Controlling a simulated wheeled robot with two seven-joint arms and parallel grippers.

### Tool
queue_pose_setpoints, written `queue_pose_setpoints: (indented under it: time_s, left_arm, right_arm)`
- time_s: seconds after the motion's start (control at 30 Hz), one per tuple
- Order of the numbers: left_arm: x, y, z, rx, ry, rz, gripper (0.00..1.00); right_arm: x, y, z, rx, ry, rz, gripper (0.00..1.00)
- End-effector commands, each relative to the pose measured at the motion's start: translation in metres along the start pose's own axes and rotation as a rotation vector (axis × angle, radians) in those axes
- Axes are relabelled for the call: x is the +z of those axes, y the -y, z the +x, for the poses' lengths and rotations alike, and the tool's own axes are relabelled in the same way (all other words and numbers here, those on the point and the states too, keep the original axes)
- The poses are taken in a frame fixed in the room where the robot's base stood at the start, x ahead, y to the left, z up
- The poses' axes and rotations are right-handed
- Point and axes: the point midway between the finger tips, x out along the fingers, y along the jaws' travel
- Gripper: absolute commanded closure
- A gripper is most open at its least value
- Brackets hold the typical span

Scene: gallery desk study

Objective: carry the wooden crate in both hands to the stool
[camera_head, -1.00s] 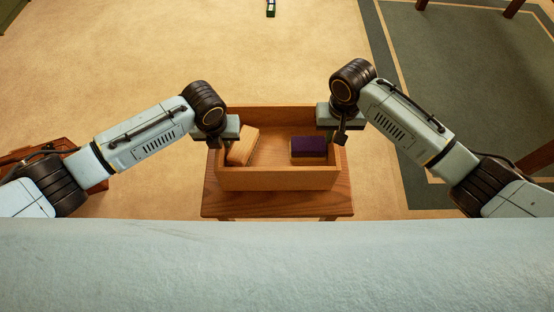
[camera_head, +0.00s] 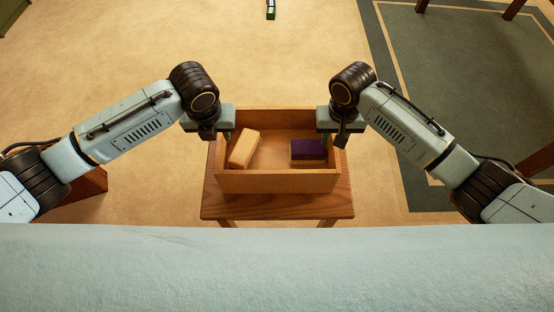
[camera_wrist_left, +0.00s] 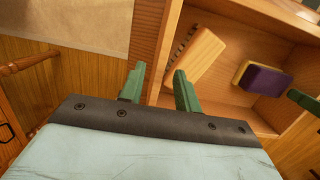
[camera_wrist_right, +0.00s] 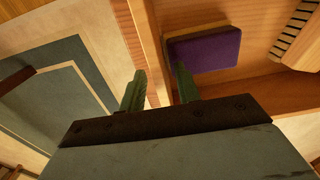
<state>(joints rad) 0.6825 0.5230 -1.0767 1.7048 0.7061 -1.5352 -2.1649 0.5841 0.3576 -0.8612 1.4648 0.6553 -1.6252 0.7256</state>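The wooden crate (camera_head: 276,182) is an open box resting on a small wooden table (camera_head: 278,208). In it lie a tan block (camera_head: 244,148) at left and a purple-topped block (camera_head: 308,149) at right. My left gripper (camera_head: 222,134) is at the crate's left wall; in the left wrist view its green fingers (camera_wrist_left: 160,90) stand apart, with the wall between them. My right gripper (camera_head: 335,134) is at the right wall; in the right wrist view its fingers (camera_wrist_right: 160,88) also stand apart with the wall between. I cannot tell which furniture is the stool.
A reddish-brown wooden piece (camera_head: 88,190) stands at left, partly hidden by my left arm. A green rug (camera_head: 460,80) lies at right, with wooden legs at its far edge. A small dark green object (camera_head: 270,10) is far ahead.

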Motion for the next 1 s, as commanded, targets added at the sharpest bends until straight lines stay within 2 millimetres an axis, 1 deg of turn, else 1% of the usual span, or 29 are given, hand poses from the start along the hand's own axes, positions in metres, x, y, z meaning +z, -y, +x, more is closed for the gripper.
queue_pose_setpoints:
  time_s: [0.03,0.1,0.2,0.3,0.37,0.47,0.57,0.8,0.9,1.0]
  left_arm:
    - [0.001,0.0,-0.012,-0.002,0.003,0.0,0.67]
    - [0.001,0.0,-0.025,0.0,0.003,0.001,0.67]
    - [0.001,0.0,-0.04,0.0,0.002,0.0,0.67]
    - [0.0,0.0,-0.05,0.0,0.0,0.0,0.67]
    - [0.0,0.0,-0.053,0.001,-0.001,0.0,0.67]
    - [0.0,-0.001,-0.056,0.002,-0.002,-0.001,0.67]
    - [0.0,-0.001,-0.056,0.002,-0.002,-0.001,0.67]
    - [0.0,0.0,-0.056,0.002,-0.002,-0.001,0.67]
    - [0.0,0.0,-0.056,0.001,-0.002,-0.001,0.67]
    - [0.0,0.0,-0.056,0.001,-0.002,-0.001,0.67]
  right_arm:
    - [0.0,0.0,0.0,0.0,0.0,0.0,0.67]
    - [0.0,0.0,0.0,0.0,0.0,0.0,0.67]
    - [0.0,0.0,0.0,0.0,0.0,0.0,0.67]
    - [0.0,0.0,0.0,0.0,0.0,0.0,0.67]
    - [0.0,0.0,-0.001,0.0,0.0,0.0,0.67]
    - [-0.001,0.0,-0.007,-0.001,-0.001,0.0,0.67]
    - [-0.001,0.0,-0.022,-0.001,-0.003,-0.001,0.67]
    - [-0.001,0.0,-0.074,-0.002,-0.005,-0.001,0.67]
    - [-0.001,0.0,-0.092,-0.002,-0.004,-0.001,0.67]
    - [-0.001,0.0,-0.107,-0.001,-0.003,0.0,0.67]
